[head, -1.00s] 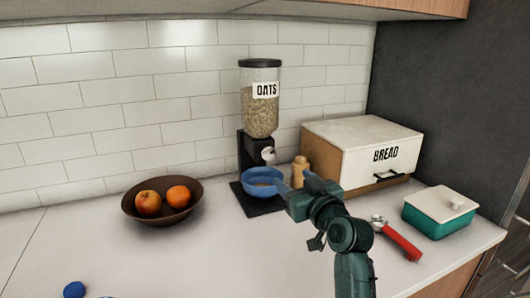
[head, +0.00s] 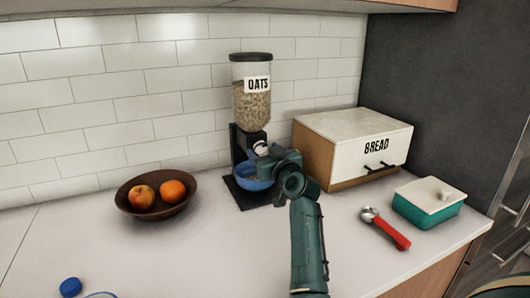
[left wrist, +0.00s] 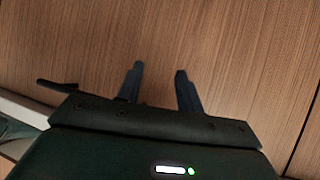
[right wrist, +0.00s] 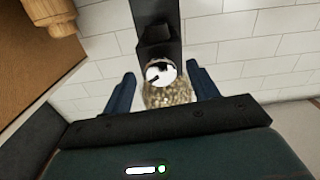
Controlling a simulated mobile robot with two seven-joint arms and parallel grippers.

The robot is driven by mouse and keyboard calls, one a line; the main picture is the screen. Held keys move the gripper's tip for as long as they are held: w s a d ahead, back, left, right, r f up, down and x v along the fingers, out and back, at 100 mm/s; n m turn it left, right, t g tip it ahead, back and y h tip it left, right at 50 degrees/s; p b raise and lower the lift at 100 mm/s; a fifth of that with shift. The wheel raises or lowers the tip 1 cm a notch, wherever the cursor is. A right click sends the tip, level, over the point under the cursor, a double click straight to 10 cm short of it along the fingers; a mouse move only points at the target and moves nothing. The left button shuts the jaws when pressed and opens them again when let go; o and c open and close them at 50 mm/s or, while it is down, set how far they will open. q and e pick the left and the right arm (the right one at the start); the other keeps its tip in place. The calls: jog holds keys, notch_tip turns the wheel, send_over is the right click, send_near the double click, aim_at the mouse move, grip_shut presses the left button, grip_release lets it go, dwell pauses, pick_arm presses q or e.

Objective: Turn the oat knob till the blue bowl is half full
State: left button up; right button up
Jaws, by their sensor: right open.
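The oat dispenser (head: 252,105) stands against the tiled wall, its clear hopper partly filled with oats. Its white knob (head: 260,147) is on the front of the black stand. The blue bowl (head: 252,177) sits on the dispenser's base, partly hidden by my right gripper; its fill level cannot be told. My right gripper (head: 265,160) is open in front of the knob. In the right wrist view the knob (right wrist: 160,72) shows between the spread fingers, with a gap around it. My left gripper (left wrist: 160,88) is open and empty, facing a wooden surface.
A brown bowl (head: 130,207) with two fruits stands left of the dispenser. The bread box (head: 345,135), a red-handled scoop (head: 388,230) and a teal dish (head: 425,212) are at the right. A blue cap (head: 70,287) lies front left. The middle counter is clear.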

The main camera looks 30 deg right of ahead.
jog(key=shift+c, duration=0.2)
jog(key=c, duration=1)
pick_arm(q)
jog(key=shift+w+r, duration=0.15)
jog(key=shift+r, duration=0.05)
pick_arm(e)
jog(key=shift+o, duration=0.2)
pick_arm(q)
jog(key=shift+r, duration=0.1)
jog(key=shift+r+p, duration=0.15)
jog(key=shift+p, duration=0.25)
pick_arm(e)
jog(key=shift+m, duration=0.4)
jog(key=m+p, duration=0.2)
jog(key=m, duration=0.2)
jog(key=shift+r+p, duration=0.2)
jog(key=shift+p, duration=0.15)
jog(key=m+p, duration=0.2)
jog(key=m, duration=0.1)
pick_arm(q)
jog(key=shift+s+a+r+n+g+y+p, duration=0.15)
jog(key=shift+s+a+n+g+y+p, duration=0.15)
jog(key=shift+a+p, duration=0.25)
jog(key=shift+s+a+r+n+g+y+p, duration=0.2)
jog(key=shift+s+a+y+p, duration=0.1)
jog(key=shift+a, duration=0.4)
pick_arm(e)
jog(key=shift+a+m, duration=0.1)
jog(key=shift+m, duration=1.8)
jog(key=shift+f, duration=0.1)
